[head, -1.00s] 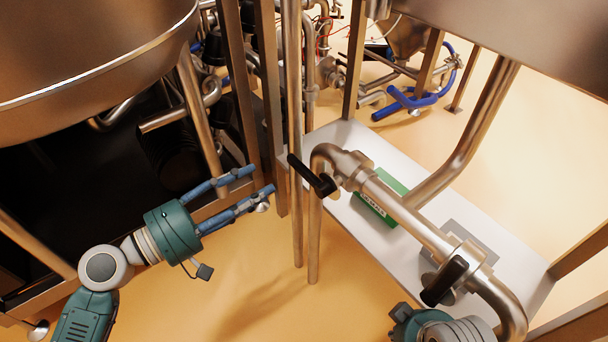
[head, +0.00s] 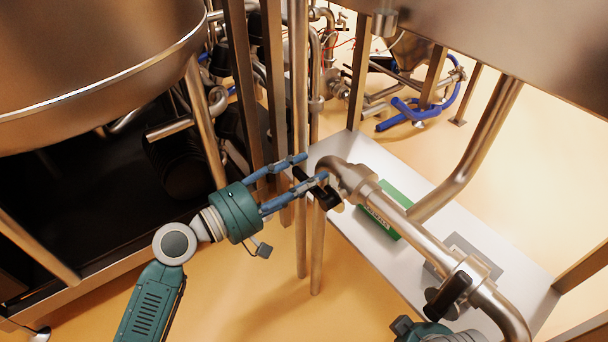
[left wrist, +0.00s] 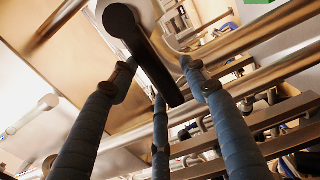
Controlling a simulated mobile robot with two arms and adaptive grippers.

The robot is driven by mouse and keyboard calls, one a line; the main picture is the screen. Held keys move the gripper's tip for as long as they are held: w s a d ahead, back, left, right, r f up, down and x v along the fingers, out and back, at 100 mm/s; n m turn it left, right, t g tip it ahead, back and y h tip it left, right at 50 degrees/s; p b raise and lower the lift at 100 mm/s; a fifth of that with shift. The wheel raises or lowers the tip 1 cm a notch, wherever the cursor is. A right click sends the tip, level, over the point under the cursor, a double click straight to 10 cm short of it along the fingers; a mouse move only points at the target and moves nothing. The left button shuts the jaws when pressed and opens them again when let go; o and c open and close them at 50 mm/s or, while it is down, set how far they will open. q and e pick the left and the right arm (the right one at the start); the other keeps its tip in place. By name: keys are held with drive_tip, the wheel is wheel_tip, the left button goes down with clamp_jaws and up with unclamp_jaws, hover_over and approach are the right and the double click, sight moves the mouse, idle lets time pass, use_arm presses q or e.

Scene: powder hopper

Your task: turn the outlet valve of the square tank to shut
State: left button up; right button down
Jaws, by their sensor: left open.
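The square tank (head: 500,45) fills the upper right of the head view. A metal pipe (head: 400,215) below it carries a black valve handle (head: 328,196) at its left end. My left gripper (head: 314,168) is open, its blue fingers reaching to that handle and partly covering it. In the left wrist view the black handle (left wrist: 150,55) runs down between the spread fingers; I cannot tell whether they touch it. A second black handle (head: 447,294) sits lower right on the same pipe. Only the teal body of my right gripper shows at the bottom edge; its fingers are hidden.
A round metal tank (head: 90,70) hangs at the upper left. Upright metal posts (head: 300,120) stand close behind my left gripper. The orange floor in front is clear.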

use_arm(q)
clamp_jaws()
